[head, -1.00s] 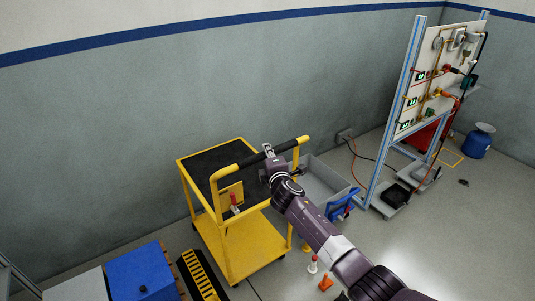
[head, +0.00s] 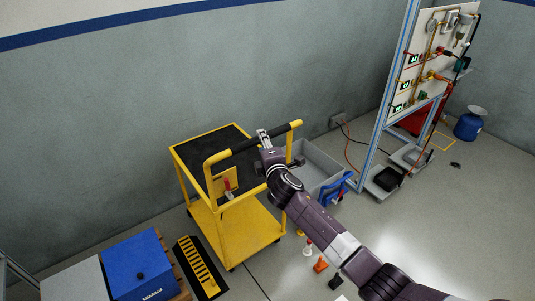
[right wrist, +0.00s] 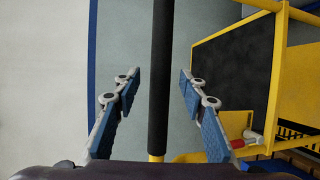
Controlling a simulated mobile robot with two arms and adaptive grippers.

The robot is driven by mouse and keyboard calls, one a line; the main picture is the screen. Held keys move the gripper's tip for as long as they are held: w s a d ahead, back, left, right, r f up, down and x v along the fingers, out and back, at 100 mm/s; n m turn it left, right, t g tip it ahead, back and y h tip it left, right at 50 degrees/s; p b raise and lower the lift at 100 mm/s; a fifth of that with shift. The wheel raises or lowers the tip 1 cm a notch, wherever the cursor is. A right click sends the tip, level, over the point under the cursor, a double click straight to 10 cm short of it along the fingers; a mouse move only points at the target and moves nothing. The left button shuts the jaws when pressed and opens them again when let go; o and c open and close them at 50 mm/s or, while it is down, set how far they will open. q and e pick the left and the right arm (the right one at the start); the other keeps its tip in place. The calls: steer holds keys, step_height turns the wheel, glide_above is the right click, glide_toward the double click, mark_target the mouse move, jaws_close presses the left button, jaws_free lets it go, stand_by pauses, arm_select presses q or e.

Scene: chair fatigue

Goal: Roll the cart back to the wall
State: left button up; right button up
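The yellow cart (head: 250,232) with a black top mat stands close to the grey wall (head: 100,110). Its push handle (head: 236,149) has a black grip and faces the open floor. My right gripper (head: 264,138) is at the handle, near its right end. In the right wrist view, the blue-padded fingers of my right gripper (right wrist: 160,80) are spread on either side of the black grip (right wrist: 160,60), with gaps on both sides. The cart's black mat (right wrist: 232,65) shows to the right there. My left gripper is not in view.
A blue box (head: 140,268) and a black-and-yellow ramp (head: 200,266) lie left of the cart. A grey bin (head: 318,165), blue tool (head: 335,190) and small orange cones (head: 320,264) are to its right. A panel stand (head: 391,95) is further right.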

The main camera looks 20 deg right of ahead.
steer(key=s+r, duration=0.1)
steer(key=s, duration=0.6)
steer(key=shift+s+a+r, duration=0.15)
steer(key=shift+a, duration=0.1)
steer(key=s+d+f+m+g, duration=0.1)
steer(key=s+f+m+g, duration=0.15)
steer(key=s+f, duration=0.7)
steer(key=s+d+f+m+g, duration=0.2)
steer(key=s+f+g, duration=0.1)
steer(key=f, duration=1.3)
steer(key=s+d+f+m+g, duration=0.1)
steer(key=s+f+m+g, duration=0.15)
steer(key=s+f, duration=0.7)
steer(key=s+f+m+g, duration=0.4)
steer(key=s+f, duration=1.4)
steer(key=s+f+m+g, duration=0.1)
steer(key=s+f+m, duration=0.1)
steer(key=s, duration=0.9)
steer(key=s+f+m+g, duration=0.2)
steer(key=s+f, duration=0.1)
steer(key=s, duration=0.8)
steer(key=shift+f+m+y, duration=0.4)
